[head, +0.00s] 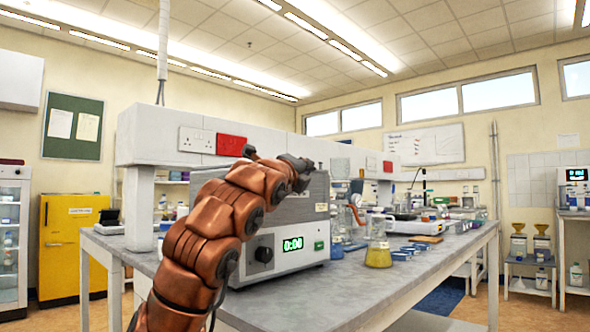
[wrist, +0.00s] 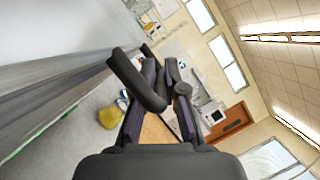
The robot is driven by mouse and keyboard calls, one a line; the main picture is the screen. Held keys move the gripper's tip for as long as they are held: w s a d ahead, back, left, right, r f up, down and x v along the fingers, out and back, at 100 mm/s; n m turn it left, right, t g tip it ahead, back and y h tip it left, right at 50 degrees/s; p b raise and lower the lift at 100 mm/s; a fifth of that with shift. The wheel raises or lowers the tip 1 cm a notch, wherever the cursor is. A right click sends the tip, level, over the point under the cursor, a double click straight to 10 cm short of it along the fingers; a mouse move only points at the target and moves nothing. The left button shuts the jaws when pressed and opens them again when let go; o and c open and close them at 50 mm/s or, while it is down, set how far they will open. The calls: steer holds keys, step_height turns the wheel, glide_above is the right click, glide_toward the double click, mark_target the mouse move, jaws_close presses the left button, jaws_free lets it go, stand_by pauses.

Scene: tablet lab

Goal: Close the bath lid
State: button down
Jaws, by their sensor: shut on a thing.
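The bath (head: 290,246) is a grey box on the bench in the head view, with a dark knob and a green lit display on its front. Above the front is a grey metal panel, which looks like the lid (head: 308,196); my arm hides part of it, and I cannot tell its exact angle. My gripper (head: 296,163) is at the panel's upper edge. In the wrist view my gripper (wrist: 160,92) is shut on a dark bar, which looks like the lid handle (wrist: 136,80). A large grey surface fills the left of that view.
A flask of yellow liquid (head: 378,254) stands on the bench (head: 400,277) right of the bath, with small blue items beside it. A white overhead shelf (head: 160,135) runs behind the bath. The bench front is clear.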

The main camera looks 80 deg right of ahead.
steer(key=shift+f, duration=0.3)
steer(key=c, duration=1.2)
jaws_free()
steer(key=shift+r, duration=0.1)
steer(key=shift+r, duration=0.1)
